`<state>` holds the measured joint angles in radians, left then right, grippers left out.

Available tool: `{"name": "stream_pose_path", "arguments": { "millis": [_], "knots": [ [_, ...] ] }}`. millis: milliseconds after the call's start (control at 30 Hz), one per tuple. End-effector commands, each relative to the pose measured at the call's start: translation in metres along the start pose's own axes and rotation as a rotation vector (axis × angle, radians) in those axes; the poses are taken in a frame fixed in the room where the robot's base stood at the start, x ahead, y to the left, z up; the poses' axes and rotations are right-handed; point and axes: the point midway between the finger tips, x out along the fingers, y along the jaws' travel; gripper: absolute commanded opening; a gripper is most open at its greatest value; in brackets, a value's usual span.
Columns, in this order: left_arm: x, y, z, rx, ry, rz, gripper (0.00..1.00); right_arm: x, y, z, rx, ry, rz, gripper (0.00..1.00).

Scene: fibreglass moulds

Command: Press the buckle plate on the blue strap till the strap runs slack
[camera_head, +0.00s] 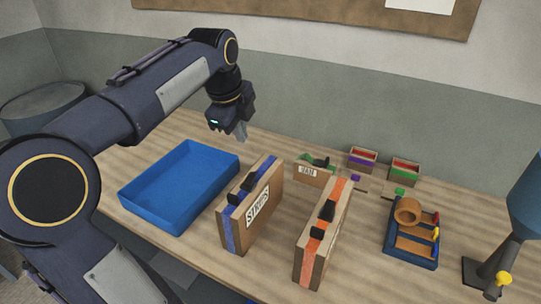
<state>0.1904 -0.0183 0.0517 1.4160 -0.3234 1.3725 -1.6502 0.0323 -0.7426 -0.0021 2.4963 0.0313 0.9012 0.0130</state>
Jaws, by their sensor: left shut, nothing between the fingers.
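The blue strap (229,238) runs around an upright tan mould (262,222) with a lettered white label, near the middle of the table. A dark buckle (236,197) with a raised plate sits on this strap at the mould's top. My left gripper (241,137) is shut and empty, pointing down above the table behind the blue-strapped mould. It is apart from the buckle. I cannot tell from this view whether the strap is tight. My right gripper is out of view.
An orange-strapped mould (311,249) stands to the right and a smaller green-strapped one (309,174) behind. An empty blue tray (147,216) lies left. Two small boxes (404,173), a blue rack (413,257) and a blue funnel stand (527,198) are at the right.

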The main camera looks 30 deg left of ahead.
Motion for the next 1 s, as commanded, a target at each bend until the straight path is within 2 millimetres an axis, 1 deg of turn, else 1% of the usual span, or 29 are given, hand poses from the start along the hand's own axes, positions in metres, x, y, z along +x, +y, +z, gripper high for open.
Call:
{"name": "stream_pose_path", "arguments": {
  "millis": [300, 367, 467, 567, 900, 1000],
  "knots": [
    [0.001, 0.000, 0.000, 0.001, 0.000, 0.001, 0.00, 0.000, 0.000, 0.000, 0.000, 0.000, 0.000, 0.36],
    [0.004, 0.000, 0.000, 0.001, 0.000, 0.002, 0.00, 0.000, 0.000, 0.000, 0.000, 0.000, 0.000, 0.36],
    [0.014, 0.001, 0.000, 0.000, 0.000, 0.004, 0.00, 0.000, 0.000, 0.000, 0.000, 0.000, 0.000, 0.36],
    [0.031, 0.001, 0.000, 0.000, 0.000, 0.006, 0.00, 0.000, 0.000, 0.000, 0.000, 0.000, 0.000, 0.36],
    [0.102, 0.001, 0.000, 0.000, 0.001, 0.005, 0.00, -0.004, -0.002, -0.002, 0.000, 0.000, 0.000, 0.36],
    [0.118, 0.001, 0.000, 0.000, 0.001, 0.005, 0.00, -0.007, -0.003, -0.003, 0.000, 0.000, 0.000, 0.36]
  ]
}}
